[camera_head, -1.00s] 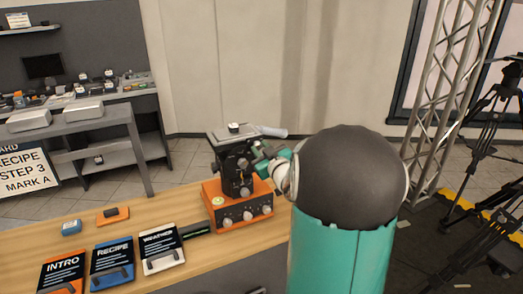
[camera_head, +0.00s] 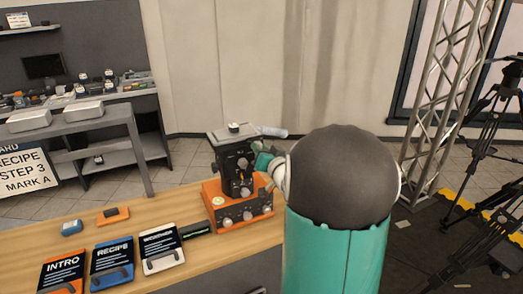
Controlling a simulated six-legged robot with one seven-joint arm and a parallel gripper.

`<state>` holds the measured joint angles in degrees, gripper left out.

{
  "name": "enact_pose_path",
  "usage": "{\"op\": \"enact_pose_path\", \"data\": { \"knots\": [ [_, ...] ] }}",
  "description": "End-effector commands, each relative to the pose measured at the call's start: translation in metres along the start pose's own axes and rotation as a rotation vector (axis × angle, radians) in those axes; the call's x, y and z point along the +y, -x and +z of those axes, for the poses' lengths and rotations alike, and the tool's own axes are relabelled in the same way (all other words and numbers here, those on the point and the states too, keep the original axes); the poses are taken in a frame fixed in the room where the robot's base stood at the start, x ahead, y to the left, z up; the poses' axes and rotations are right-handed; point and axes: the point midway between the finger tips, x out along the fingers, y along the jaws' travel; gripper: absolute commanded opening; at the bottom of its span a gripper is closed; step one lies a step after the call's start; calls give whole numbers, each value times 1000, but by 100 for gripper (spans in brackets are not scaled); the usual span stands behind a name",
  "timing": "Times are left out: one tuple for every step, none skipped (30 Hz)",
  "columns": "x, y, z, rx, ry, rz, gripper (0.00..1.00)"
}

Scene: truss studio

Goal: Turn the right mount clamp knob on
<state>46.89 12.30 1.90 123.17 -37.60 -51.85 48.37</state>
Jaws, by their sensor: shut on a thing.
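The mount (camera_head: 233,165) is a black block with a flat plate on top. It stands on an orange base box (camera_head: 238,208) with several pale knobs on its front. My gripper (camera_head: 262,162), teal, is at the right side of the mount's black block. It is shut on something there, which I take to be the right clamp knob. The knob itself is hidden behind the gripper and my arm. A light handle (camera_head: 272,132) sticks out to the right from the top plate, above my gripper.
A truss (camera_head: 440,90) and tripods (camera_head: 487,130) stand at right.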

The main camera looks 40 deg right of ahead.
Motion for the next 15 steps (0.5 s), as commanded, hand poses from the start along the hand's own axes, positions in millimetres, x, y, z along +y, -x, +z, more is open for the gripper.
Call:
{"op": "enact_pose_path", "data": {
  "knots": [
    [0,0,0,-1,-41,0,1],
    [0,0,0,-1,-70,0,1],
    [0,0,0,-1,-108,0,1],
    [0,0,0,-1,-137,0,1],
    [0,0,0,-1,-165,0,1],
    [0,0,0,-1,-203,0,1],
    [0,0,0,-1,-232,0,1],
    [0,0,0,-1,-260,0,1],
    [0,0,0,0,-298,1,1],
    [0,0,0,0,-327,1,1],
    [0,0,0,0,-355,1,1],
    [0,0,0,0,-393,1,1],
    [0,0,0,0,-421,1,1],
    [0,0,0,0,-449,1,1],
    [0,0,0,0,-486,1,1]
  ]
}}
